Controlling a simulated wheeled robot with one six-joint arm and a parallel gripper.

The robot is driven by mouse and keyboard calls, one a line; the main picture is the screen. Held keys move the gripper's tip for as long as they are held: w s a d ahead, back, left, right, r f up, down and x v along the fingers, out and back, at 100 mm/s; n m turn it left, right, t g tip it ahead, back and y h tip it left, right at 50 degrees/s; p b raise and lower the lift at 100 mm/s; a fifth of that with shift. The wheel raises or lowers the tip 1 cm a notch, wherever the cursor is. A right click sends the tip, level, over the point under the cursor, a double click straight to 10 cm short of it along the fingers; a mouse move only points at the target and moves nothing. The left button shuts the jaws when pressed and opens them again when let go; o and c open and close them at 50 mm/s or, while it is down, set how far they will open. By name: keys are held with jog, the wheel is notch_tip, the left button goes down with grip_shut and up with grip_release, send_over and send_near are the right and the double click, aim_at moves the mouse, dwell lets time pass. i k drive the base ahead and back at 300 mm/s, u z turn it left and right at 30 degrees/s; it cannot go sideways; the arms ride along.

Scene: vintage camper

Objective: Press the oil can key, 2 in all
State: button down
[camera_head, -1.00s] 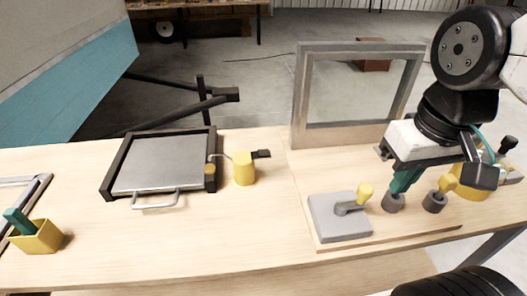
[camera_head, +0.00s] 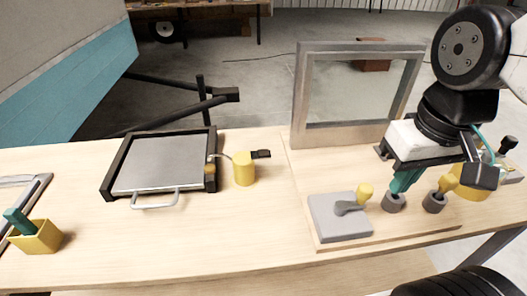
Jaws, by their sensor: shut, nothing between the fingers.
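The oil can (camera_head: 243,171) is a small yellow cylinder on the wooden bench, just right of the grey panel. A thin spout reaches left from its top, and its dark key (camera_head: 262,155) sticks out to the right. My gripper (camera_head: 396,188) is well to the right of the can, over the right part of the bench. Its teal fingers are shut and empty, pointing down just above a grey round socket (camera_head: 393,203). I cannot tell whether the fingertips touch the socket.
A black-framed panel with a handle (camera_head: 155,200) lies left of the can. A yellow box (camera_head: 36,240) stands at the far left. The bench front is clear.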

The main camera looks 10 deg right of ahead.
aim_at(262, 153)
jog(key=k, duration=1)
jog(key=u, duration=2)
jog(key=i, duration=1.6)
jog(key=z, duration=2.15)
